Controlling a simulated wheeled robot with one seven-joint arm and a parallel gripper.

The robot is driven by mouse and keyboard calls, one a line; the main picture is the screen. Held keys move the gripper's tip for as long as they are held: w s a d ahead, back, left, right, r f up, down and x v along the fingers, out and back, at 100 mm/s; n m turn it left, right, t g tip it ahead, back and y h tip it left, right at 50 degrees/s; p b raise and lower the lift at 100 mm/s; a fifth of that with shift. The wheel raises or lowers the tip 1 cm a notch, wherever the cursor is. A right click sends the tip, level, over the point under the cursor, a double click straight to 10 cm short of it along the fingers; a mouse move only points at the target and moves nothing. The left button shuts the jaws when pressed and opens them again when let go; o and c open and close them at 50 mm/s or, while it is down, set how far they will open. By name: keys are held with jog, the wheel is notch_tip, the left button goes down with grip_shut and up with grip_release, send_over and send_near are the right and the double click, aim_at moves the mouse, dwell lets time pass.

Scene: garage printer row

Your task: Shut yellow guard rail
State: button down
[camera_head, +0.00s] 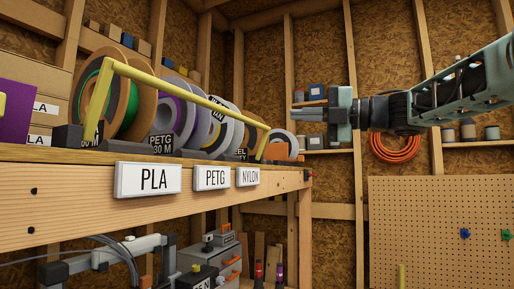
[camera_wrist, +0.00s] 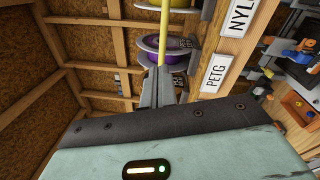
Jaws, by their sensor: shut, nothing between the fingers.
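The yellow guard rail (camera_head: 185,90) is a U-shaped bar on the spool shelf. Its long bar runs across the spools at about their upper half, and its two end legs rise from the shelf's front edge. In the wrist view the rail (camera_wrist: 164,35) runs down toward my fingers and partly lines up with them. My gripper (camera_head: 296,114) is shut and empty, to the right of the rail's right end in the head view, pointing left. In the wrist view its fingers (camera_wrist: 165,90) are close together. I cannot tell whether they touch the rail.
Several filament spools (camera_head: 140,100) stand on the wooden shelf (camera_head: 60,205). White PLA (camera_head: 148,179), PETG (camera_head: 212,177) and NYLON (camera_head: 248,176) labels are on its front. A printer (camera_head: 110,255) stands below. A pegboard (camera_head: 435,215) is at right. The air around my gripper looks clear.

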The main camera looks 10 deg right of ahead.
notch_tip(320, 180, down, 3)
jog(key=d+m+t+b, duration=0.1)
jog(key=d+m, duration=0.1)
jog(key=m, duration=0.1)
jog(key=m+p, duration=0.1)
jog(key=p, duration=0.5)
send_near(245, 119)
jog(key=shift+t, duration=0.3)
jog(key=x, duration=0.5)
jog(key=shift+w+a, duration=0.15)
jog(key=shift+a, duration=0.05)
jog(key=shift+w+a+f+p, duration=0.1)
jog(key=shift+w+a+p, duration=0.35)
jog(key=shift+a, duration=0.1)
